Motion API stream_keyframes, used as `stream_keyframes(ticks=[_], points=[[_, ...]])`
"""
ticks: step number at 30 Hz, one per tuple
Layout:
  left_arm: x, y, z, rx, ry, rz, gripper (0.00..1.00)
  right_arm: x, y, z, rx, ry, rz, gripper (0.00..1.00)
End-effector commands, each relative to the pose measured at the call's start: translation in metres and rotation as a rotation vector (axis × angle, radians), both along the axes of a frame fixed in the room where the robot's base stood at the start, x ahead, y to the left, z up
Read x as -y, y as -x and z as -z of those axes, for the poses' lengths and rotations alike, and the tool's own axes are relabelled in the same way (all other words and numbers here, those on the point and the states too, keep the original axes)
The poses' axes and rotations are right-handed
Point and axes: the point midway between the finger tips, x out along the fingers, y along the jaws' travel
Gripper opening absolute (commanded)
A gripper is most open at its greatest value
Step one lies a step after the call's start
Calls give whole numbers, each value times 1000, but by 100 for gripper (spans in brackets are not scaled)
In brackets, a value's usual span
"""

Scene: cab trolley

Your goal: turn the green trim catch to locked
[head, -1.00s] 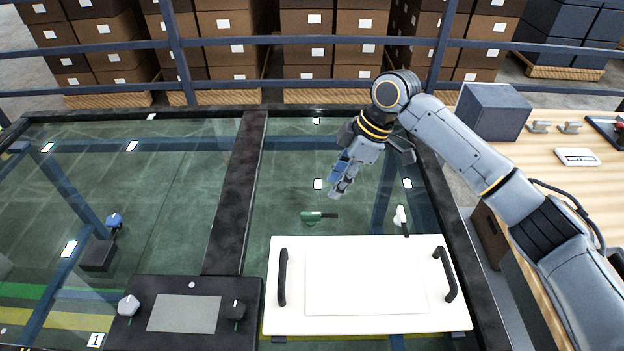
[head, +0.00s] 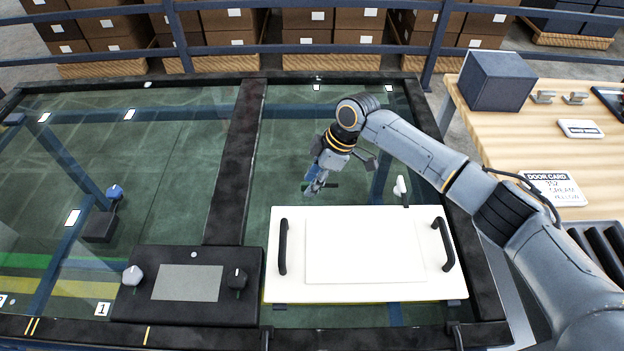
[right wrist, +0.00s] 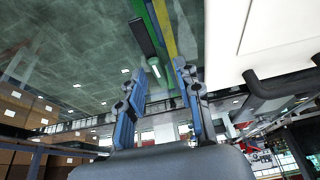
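The green trim catch is mostly hidden behind my right gripper (head: 313,187) in the head view; its dark lever (head: 331,186) shows just to the right of the fingers. In the right wrist view the catch's green body with a pale end (right wrist: 155,67) shows between the fingertips, and the dark lever (right wrist: 142,36) runs up from it. My right gripper also shows in the wrist view (right wrist: 158,76), its two blue fingers spread apart with nothing clamped. I cannot tell whether a finger touches the catch. My left gripper is not in view.
A white panel with two black handles (head: 364,252) lies just in front of the catch. A small white knob (head: 401,187) stands right of it. A black control box (head: 190,285) is at front left. A wooden bench (head: 540,150) is at the right.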

Motion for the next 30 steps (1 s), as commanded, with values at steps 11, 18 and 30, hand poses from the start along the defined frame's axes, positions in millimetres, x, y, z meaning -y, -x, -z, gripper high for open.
stream_keyframes(ticks=[11, 18, 30], points=[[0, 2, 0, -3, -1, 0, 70, -3, 0, 6, 0, 0, -1, 34], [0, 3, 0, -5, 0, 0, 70, -2, 0, 6, 0, 0, 0, 0], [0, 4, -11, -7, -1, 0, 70, -2, 1, 3, -1, -1, 50, 0]])
